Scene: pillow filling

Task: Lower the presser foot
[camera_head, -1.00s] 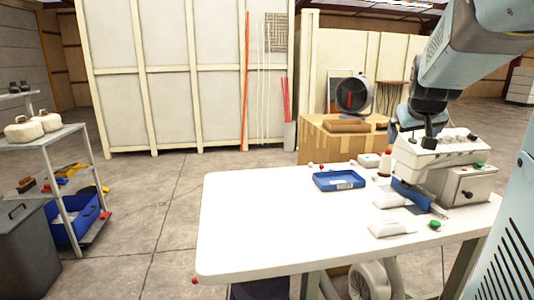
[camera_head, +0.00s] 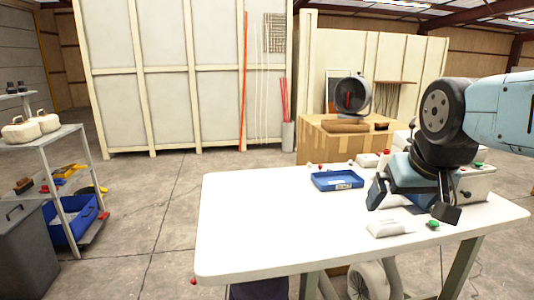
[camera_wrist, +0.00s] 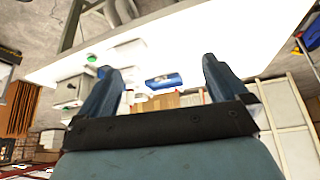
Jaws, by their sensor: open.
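The sewing machine (camera_head: 481,185) stands at the right end of the white table (camera_head: 262,220). My arm covers most of it, and its grey end with a dark knob shows at the right. The presser foot is hidden in the head view, and I cannot make it out in the wrist view. My gripper (camera_head: 376,194) is in front of the machine, above the table. In the wrist view my gripper (camera_wrist: 161,66) has its two fingers wide apart with nothing between them. Part of the machine (camera_wrist: 75,90) shows left of the fingers there.
A blue tray (camera_head: 338,181) lies on the table left of my gripper. A white block (camera_head: 390,229) and a green button (camera_head: 433,224) are near the front edge. A cardboard box (camera_head: 330,142) with a fan (camera_head: 352,95) stands behind. The table's left half is clear.

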